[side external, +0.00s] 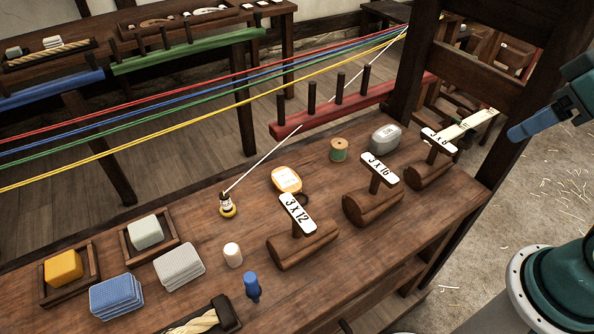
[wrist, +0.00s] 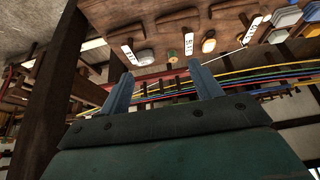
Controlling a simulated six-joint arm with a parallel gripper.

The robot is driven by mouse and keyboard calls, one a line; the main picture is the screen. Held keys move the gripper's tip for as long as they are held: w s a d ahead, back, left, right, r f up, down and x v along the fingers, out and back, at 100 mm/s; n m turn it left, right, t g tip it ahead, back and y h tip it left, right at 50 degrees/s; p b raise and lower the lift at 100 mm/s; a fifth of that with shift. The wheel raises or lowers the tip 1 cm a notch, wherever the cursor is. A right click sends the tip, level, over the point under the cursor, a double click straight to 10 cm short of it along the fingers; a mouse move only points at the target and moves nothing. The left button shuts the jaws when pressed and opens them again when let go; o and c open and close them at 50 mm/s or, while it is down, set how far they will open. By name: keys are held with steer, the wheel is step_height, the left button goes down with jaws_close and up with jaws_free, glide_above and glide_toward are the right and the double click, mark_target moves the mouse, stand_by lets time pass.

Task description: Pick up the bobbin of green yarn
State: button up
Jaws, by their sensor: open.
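The bobbin of green yarn (side external: 339,150) stands upright on the wooden bench (side external: 370,225), with pale wooden ends. It shows small and distant in the wrist view (wrist: 172,54), in line with the gap between my fingers. My gripper (wrist: 158,68) is open and empty, its two blue-grey fingers apart. In the side view, a blue finger of my gripper (side external: 522,130) shows at the right edge, above and well to the right of the bobbin; the rest is partly cut off.
A log block with a "3 X 16" sign (side external: 374,203) is in front. A red pegged rail (side external: 345,108) and strung ropes (side external: 205,110) lie behind.

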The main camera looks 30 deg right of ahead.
steer(key=m+g, duration=0.6)
steer(key=m, duration=1.2)
glide_above(338, 143)
step_height(338, 143, down, 19)
steer(key=shift+f, duration=0.1)
steer(key=shift+s+f, duration=0.1)
steer(key=shift+f, duration=4.1)
